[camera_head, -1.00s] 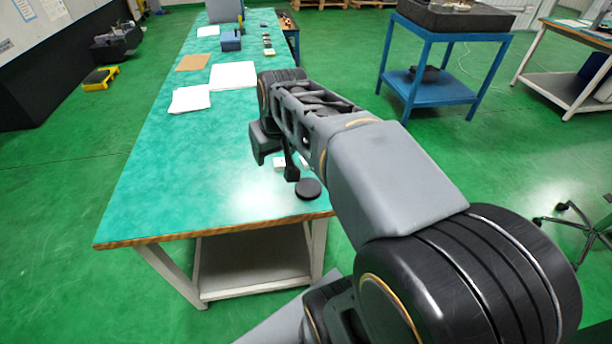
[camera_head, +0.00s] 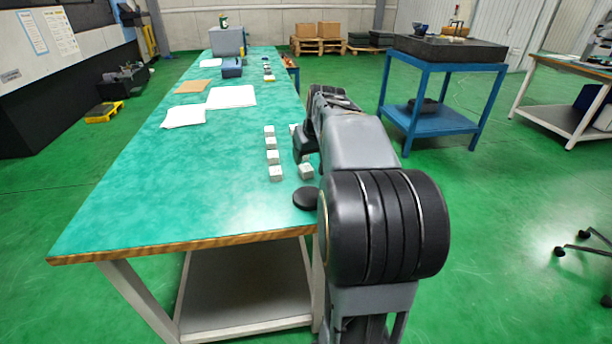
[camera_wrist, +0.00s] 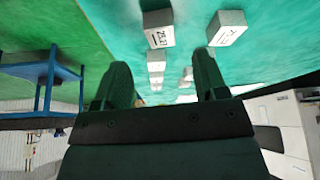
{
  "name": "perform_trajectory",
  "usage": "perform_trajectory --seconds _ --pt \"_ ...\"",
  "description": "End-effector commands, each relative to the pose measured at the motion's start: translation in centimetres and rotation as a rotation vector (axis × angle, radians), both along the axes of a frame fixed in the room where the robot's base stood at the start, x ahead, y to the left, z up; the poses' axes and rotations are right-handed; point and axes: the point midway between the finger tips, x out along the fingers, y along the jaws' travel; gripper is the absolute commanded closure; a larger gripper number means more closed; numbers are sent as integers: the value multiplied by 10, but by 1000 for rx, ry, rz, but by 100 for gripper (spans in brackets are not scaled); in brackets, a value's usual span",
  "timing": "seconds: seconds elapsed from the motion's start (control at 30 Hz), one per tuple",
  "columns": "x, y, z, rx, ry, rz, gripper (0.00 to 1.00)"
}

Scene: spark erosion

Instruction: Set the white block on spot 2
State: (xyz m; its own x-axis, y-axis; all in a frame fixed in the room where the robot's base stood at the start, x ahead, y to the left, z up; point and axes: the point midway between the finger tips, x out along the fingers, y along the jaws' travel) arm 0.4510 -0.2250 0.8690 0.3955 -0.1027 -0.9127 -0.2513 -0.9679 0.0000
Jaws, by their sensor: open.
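Several small white blocks stand on the green table (camera_head: 150,190) in the head view; a left row runs from the near block (camera_head: 275,173) to the far block (camera_head: 269,131). Another white block (camera_head: 305,172) stands to the right of the row. In the wrist view, two near blocks carry dark markings too small to read: one (camera_wrist: 158,30) near the middle and one (camera_wrist: 227,28) to the right. My gripper (camera_wrist: 163,72) is open, with nothing between its fingers. In the head view my arm partly hides it and the right-hand blocks. I cannot tell which place is spot 2.
A black round disc (camera_head: 305,198) lies near the table's front right edge. White sheets (camera_head: 231,97) and a brown sheet (camera_head: 193,86) lie farther back, before a blue box (camera_head: 231,67). The table's left front is clear. A blue stand (camera_head: 445,90) is to the right.

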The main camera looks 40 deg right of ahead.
Motion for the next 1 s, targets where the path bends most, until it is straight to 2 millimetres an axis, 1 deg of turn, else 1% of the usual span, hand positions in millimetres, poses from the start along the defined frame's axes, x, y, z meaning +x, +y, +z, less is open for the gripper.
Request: perform_trajectory --seconds 0.03,0.37,0.6,0.7,0.93,0.97,1.0 --pt "2 0 -7 1 2 0 34" --pt "8 -2 -20 1 1 1 34" --pt "22 -5 -49 1 3 1 34" --pt "26 -6 -58 1 1 1 34" --pt "27 -6 -59 0 0 1 34" --pt "27 -6 -59 0 0 0 35" --pt "27 -6 -59 0 0 0 39"
